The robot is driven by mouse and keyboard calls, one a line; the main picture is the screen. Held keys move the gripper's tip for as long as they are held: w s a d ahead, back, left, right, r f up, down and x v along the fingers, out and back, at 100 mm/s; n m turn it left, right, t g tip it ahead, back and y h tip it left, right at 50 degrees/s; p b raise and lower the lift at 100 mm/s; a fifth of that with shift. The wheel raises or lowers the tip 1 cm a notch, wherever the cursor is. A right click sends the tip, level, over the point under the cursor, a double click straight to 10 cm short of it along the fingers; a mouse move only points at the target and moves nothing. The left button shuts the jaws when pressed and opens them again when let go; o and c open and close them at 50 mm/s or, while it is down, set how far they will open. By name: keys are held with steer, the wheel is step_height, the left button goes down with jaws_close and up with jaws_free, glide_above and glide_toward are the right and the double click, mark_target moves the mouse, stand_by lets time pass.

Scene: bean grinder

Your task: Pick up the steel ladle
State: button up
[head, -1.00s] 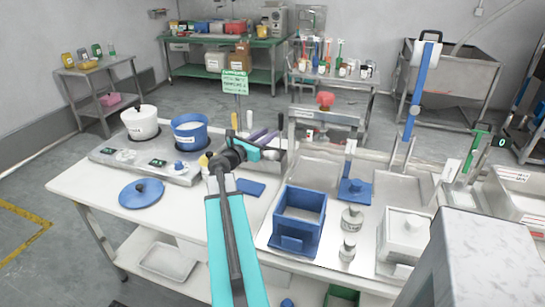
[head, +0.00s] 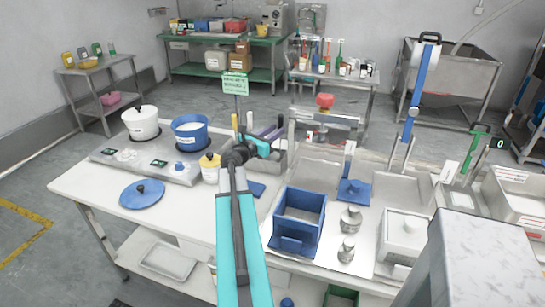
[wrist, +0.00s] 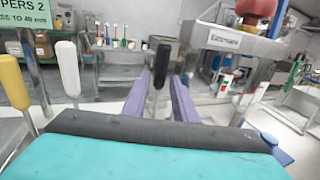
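My gripper (head: 272,134) is over the back of the white table in the head view, beside a rack of upright utensils. In the wrist view its two purple fingers (wrist: 163,82) are apart. A black-handled utensil (wrist: 160,64) with a thin grey stem stands upright between them in the picture, with no clear contact. It may be the steel ladle; its lower end is hidden behind my gripper. A white-handled utensil (wrist: 68,68) and a yellow-handled one (wrist: 14,82) stand to the left.
A green sign (head: 236,86) stands behind the rack. A steel stand with a red top (head: 325,101) is to the right. A yellow jar (head: 210,170), a blue pot (head: 190,131) and a white pot (head: 141,123) are left of my arm. A blue open box (head: 299,212) is on the right.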

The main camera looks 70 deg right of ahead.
steer(key=shift+x, duration=0.85)
jaws_close()
